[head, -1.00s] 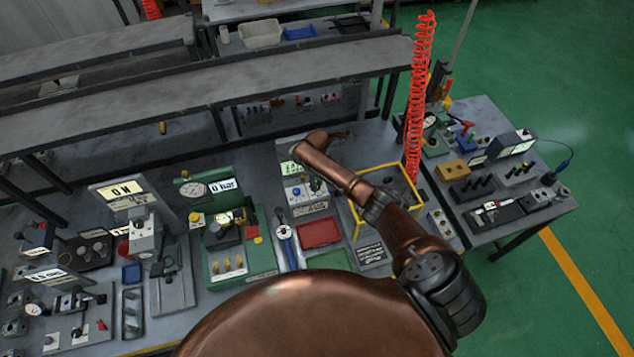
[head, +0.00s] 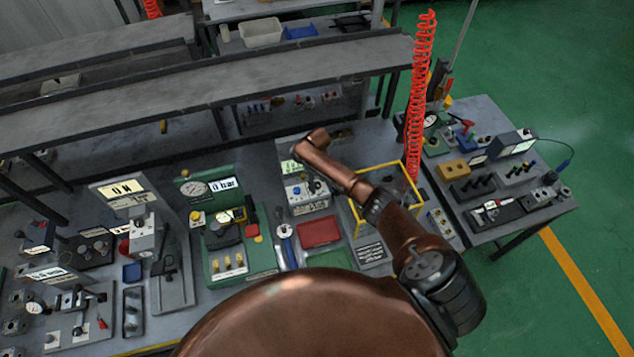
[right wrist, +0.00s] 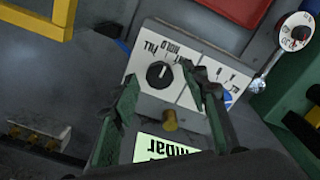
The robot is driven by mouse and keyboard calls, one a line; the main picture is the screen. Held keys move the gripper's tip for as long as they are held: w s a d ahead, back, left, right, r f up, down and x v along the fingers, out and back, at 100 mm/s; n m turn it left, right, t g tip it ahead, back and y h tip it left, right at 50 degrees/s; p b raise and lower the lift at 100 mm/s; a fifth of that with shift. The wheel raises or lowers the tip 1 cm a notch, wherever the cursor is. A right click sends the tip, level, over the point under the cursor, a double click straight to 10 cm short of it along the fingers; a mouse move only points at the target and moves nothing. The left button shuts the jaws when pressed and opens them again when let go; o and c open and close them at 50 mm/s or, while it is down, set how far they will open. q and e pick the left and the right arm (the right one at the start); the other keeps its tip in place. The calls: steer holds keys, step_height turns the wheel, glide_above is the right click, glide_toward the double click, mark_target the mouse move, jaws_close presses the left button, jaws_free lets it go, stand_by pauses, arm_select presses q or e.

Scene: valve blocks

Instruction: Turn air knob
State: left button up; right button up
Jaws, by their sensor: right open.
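Fingertip contact cannot be told.
A yellow frame (head: 357,222) stands right of the air unit, near my forearm. A red tray (head: 319,231) lies in front. A green panel with a gauge (head: 194,189) stands left. A coiled red hose (head: 418,95) hangs at the right.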

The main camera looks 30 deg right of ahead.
mark_target(317, 184)
step_height(317, 184, up, 12)
stand_by(0.5)
steer(key=shift+f, duration=0.1)
